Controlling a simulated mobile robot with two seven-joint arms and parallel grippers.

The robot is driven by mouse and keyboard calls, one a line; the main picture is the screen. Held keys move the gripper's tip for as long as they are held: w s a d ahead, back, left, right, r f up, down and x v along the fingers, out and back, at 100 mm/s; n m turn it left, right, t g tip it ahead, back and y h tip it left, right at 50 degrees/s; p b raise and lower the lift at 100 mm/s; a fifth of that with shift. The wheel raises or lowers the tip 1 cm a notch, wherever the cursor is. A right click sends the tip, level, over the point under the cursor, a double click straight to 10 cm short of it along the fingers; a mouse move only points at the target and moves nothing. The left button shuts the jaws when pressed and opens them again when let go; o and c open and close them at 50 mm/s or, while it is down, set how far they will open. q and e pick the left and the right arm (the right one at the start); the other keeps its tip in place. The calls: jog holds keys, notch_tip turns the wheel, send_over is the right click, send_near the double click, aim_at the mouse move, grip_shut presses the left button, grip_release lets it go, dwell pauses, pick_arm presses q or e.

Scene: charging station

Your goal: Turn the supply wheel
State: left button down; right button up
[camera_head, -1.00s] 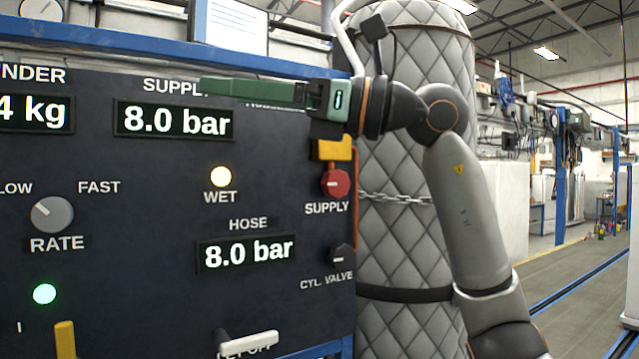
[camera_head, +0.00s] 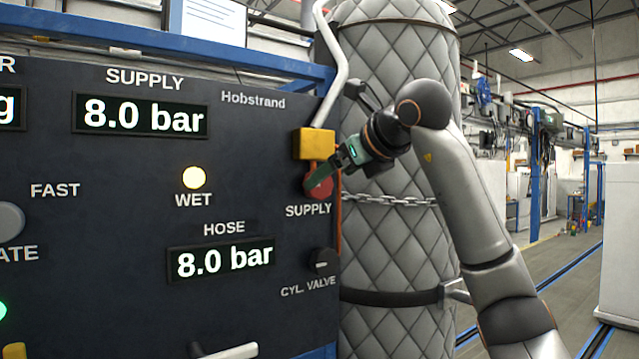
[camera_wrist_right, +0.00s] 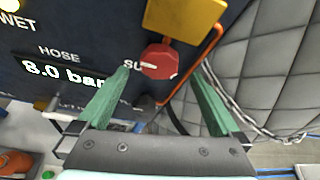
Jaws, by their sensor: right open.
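The red supply wheel (camera_head: 323,188) sits on the dark panel below a yellow block, above its SUPPLY label. In the head view my right gripper (camera_head: 318,178) reaches in from the right, its green fingers in front of the wheel and partly covering it. In the right wrist view the wheel (camera_wrist_right: 160,62) with its pale pointer mark lies between the tips of the two spread green fingers (camera_wrist_right: 165,67), closer to the left one. No contact can be made out. The right gripper is open and empty. My left gripper is not in view.
The yellow block (camera_head: 314,144) with a pipe sits just above the wheel. The black cylinder valve knob (camera_head: 322,262) is below. A quilted grey tank (camera_head: 395,240) with a chain (camera_head: 390,199) stands right behind the panel. The SUPPLY and HOSE displays both read 8.0 bar.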

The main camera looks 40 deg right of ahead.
jog(key=x, duration=0.5)
jog(key=shift+w+f+p, duration=0.1)
jog(key=shift+w+p, duration=0.2)
jog(key=shift+w, duration=0.1)
jog(key=shift+c, duration=0.4)
jog(key=c, duration=1.2)
jog(key=shift+c, duration=0.2)
